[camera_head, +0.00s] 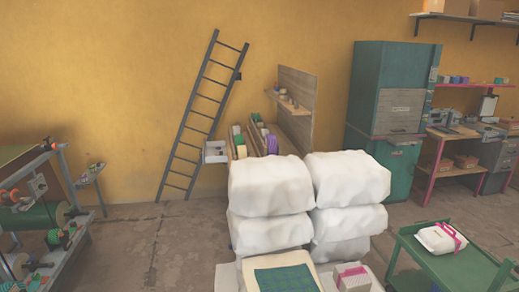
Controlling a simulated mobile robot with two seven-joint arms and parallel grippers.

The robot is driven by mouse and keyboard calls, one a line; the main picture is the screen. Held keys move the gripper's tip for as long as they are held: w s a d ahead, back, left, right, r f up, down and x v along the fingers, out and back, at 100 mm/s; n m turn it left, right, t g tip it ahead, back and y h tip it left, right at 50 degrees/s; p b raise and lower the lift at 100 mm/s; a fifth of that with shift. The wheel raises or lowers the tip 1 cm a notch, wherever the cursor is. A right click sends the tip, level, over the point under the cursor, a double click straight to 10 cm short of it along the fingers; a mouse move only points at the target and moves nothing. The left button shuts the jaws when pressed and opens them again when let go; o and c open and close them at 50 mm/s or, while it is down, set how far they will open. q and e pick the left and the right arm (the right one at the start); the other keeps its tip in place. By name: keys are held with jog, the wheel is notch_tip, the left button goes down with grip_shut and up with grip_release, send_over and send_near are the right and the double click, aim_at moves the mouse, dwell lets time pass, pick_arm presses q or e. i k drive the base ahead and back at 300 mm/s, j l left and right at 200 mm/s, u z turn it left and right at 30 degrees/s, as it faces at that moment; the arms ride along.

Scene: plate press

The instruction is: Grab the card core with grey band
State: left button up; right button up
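I cannot make out a card core with a grey band in the head view. A wooden bench with a tall back board (297,88) stands against the wall. Small coloured rolls lie in rows on it, among them a green-and-white group (238,143) and a purple one (271,144). They are too small to tell whether any is a core with a grey band, and the white stacks hide the bench's lower part. Neither of my grippers is in view.
White wrapped stacks (270,183) block the middle in front of the bench. A green cart (455,268) carries a white pink-banded package (440,238). A roller machine (45,205) stands left, a ladder (200,115) leans on the wall. Floor at centre-left is clear.

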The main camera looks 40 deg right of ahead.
aim_at(283, 92)
jog(key=z, duration=1.05)
jog(key=i+j+u, duration=0.85)
jog(key=i+u, duration=0.25)
jog(key=i+j+z, duration=0.1)
jog(key=i, duration=0.4)
jog(key=i+j+z, duration=0.15)
jog(key=i, duration=0.35)
jog(key=i+j+z, duration=0.1)
jog(key=i, duration=0.35)
jog(key=i+z, duration=0.7)
jog(key=i, duration=0.2)
jog(key=i+j+z, duration=0.2)
jog(key=i+z, duration=0.15)
jog(key=i+j+z, duration=0.1)
jog(key=i+z, duration=0.4)
jog(key=i+j+z, duration=0.3)
jog(key=i+z, duration=0.2)
jog(key=k, duration=0.4)
